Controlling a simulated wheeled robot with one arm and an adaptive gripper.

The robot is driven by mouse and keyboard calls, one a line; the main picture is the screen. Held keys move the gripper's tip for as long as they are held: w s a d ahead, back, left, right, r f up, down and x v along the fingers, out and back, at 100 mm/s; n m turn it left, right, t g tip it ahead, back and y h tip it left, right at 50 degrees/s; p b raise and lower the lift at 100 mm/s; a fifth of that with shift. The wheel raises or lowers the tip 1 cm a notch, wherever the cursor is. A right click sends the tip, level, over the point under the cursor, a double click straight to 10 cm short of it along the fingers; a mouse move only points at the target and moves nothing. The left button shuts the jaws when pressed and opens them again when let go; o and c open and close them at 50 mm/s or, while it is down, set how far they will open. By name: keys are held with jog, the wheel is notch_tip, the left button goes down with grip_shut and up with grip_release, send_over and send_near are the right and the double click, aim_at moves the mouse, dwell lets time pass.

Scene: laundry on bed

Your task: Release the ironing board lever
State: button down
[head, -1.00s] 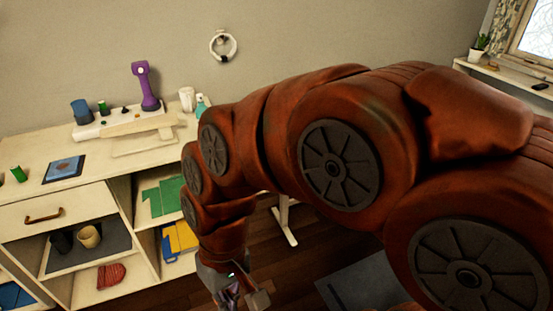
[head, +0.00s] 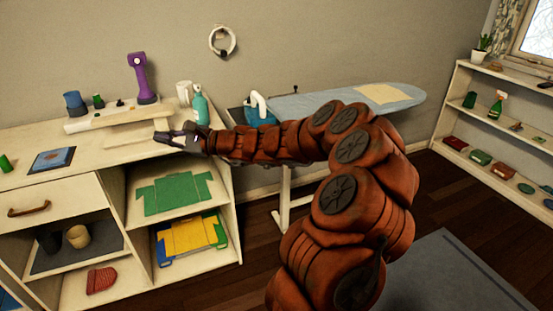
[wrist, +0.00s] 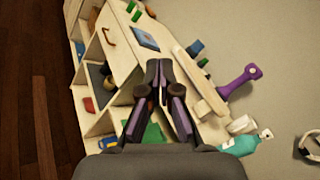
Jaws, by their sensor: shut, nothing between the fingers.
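The ironing board (head: 345,98) stands against the back wall, right of the cabinet, with a pale blue cover and white legs. A small dark upright piece (head: 295,90) shows at its far edge; I cannot tell if it is the lever. My arm hides part of the board's underside. My gripper (head: 160,138) is over the cabinet top, left of the board and well apart from it. In the wrist view my gripper (wrist: 158,68) is shut and empty, with the cabinet behind it.
A blue and white iron (head: 262,112) rests on the board's left end. A teal bottle (head: 201,106), a white mug (head: 184,92) and a purple device (head: 142,78) are on the cabinet (head: 90,142) near my gripper. A low shelf (head: 465,105) stands at right.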

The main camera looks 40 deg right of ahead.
jog(key=w+d+f+m+t+h+b, duration=0.1)
jog(key=w+d+f+m+t+h, duration=0.2)
jog(key=d, duration=0.5)
jog(key=d+f+m+h+b, duration=0.1)
jog(key=d+f+m+h, duration=0.3)
jog(key=d, duration=0.3)
jog(key=s+d+f+m+h, duration=0.3)
jog(key=d+f+m, duration=0.1)
jog(key=d+f, duration=0.3)
jog(key=s+d+f+m+g+h+b, duration=0.1)
jog(key=s+d+f+m+h, duration=0.1)
jog(key=d+f, duration=0.5)
jog(key=s+d+f+m+h+b, duration=0.1)
jog(key=s+d+f+m+h, duration=0.2)
jog(key=d, duration=0.9)
notch_tip(320, 180, down, 4)
jog(key=m+h, duration=0.1)
jog(key=m, duration=0.2)
jog(key=shift+s+d+f+g+h, duration=0.15)
jog(key=shift+s+d+g+h, duration=0.15)
jog(key=shift+s+d+g, duration=0.1)
jog(key=shift+w, duration=0.15)
jog(key=w+d+r, duration=0.2)
jog(key=w, duration=0.6)
jog(key=shift+w+d+r+p, duration=0.25)
jog(key=shift+d+r+p, duration=0.05)
jog(key=shift+d+p, duration=0.1)
